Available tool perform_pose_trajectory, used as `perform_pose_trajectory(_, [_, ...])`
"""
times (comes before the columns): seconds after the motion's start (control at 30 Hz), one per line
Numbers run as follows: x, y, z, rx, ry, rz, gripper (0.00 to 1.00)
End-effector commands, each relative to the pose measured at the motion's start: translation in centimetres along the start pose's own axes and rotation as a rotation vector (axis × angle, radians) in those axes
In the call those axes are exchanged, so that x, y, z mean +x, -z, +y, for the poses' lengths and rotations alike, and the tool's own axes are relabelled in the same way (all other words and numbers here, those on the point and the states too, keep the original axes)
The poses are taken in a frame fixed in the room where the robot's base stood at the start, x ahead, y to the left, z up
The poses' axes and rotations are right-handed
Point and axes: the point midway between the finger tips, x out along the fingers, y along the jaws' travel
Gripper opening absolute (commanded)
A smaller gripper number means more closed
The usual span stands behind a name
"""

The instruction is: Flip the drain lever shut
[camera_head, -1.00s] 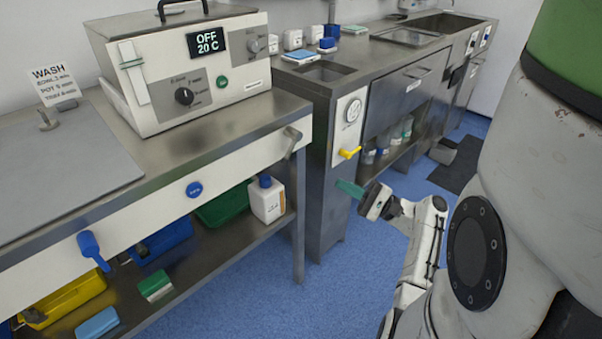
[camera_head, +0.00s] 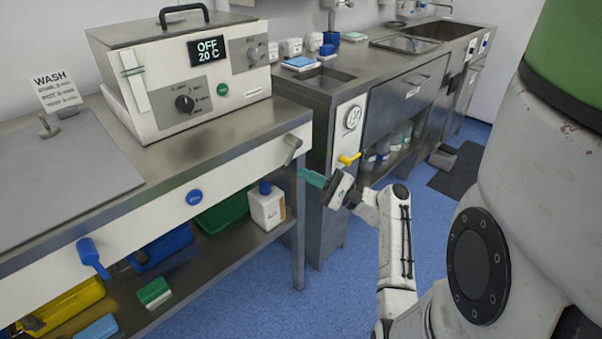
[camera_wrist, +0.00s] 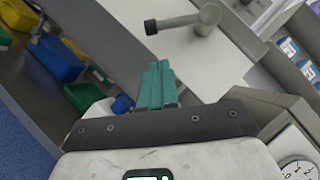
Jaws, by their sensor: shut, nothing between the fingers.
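No lever carries a readable drain label. A grey lever (camera_head: 292,147) sits at the right end of the white front panel; in the wrist view it shows as a grey arm with a dark tip (camera_wrist: 178,22). A blue lever (camera_head: 90,256) hangs on the same panel at the far left. A yellow lever (camera_head: 348,158) sticks out below a gauge on the neighbouring unit. My gripper (camera_head: 305,175) has teal fingers, shut and empty, just below and right of the grey lever in the picture. In the wrist view the closed fingers (camera_wrist: 157,68) point toward the panel, apart from the lever.
A heater box (camera_head: 180,70) reading OFF 20 C stands on the steel counter. Below, a shelf holds a white bottle (camera_head: 267,205) and green (camera_head: 222,212), blue and yellow bins. A table leg (camera_head: 298,240) stands below my gripper. Blue floor is open at the front.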

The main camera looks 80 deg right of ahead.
Motion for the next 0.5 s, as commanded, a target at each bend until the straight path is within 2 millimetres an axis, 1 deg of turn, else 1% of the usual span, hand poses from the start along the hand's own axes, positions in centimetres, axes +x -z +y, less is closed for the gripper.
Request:
perform_pose_trajectory(0.03, [0.4,-0.7,-0.1,0.0,0.001,0.002,0.0])
perform_pose_trajectory(0.2, [1.7,-1.9,-0.1,0.0,0.001,0.001,0.0])
perform_pose_trajectory(0.5, [2.1,-2.4,0.0,0.001,0.002,0.002,0.0])
